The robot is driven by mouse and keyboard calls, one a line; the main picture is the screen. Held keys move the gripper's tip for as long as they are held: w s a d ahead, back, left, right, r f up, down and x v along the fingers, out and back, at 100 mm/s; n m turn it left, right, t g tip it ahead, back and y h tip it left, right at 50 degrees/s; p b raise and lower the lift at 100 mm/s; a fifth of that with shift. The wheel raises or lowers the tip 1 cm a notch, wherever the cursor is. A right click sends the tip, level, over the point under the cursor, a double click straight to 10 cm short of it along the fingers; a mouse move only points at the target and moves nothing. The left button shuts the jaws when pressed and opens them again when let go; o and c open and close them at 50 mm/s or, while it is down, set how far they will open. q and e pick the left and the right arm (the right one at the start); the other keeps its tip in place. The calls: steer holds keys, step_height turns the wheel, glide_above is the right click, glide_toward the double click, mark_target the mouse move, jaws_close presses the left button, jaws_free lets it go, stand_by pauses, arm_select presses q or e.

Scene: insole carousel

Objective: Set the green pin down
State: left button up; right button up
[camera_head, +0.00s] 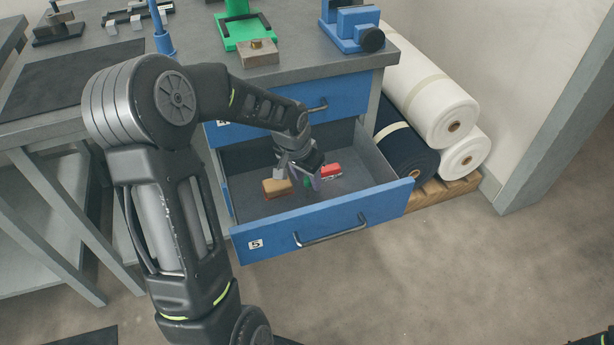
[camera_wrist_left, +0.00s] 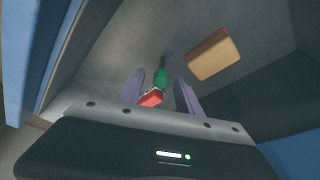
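The green pin (camera_wrist_left: 160,79) is inside the open drawer, between the two purple fingers of my left gripper (camera_wrist_left: 160,92) in the left wrist view. A gap shows on each side of it, so the gripper is open. Its dark end points away from the gripper; whether it touches the drawer floor is hard to tell. In the head view my left gripper (camera_head: 309,184) reaches down into the drawer (camera_head: 352,224), and only a bit of green (camera_head: 306,182) shows beside a finger.
A tan and reddish-brown block (camera_head: 277,187) lies in the drawer left of the gripper, and a red item (camera_head: 331,170) lies to its right. The drawer walls surround the gripper. The workbench top (camera_head: 300,65) overhangs behind.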

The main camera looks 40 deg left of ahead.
arm_select(q)
steer(key=shift+r, duration=0.4)
steer(key=p+v, duration=0.2)
steer(key=v, duration=0.9)
steer(key=shift+r+p, duration=0.25)
steer(key=shift+p, duration=0.1)
steer(key=shift+s, duration=0.1)
stand_by(0.7)
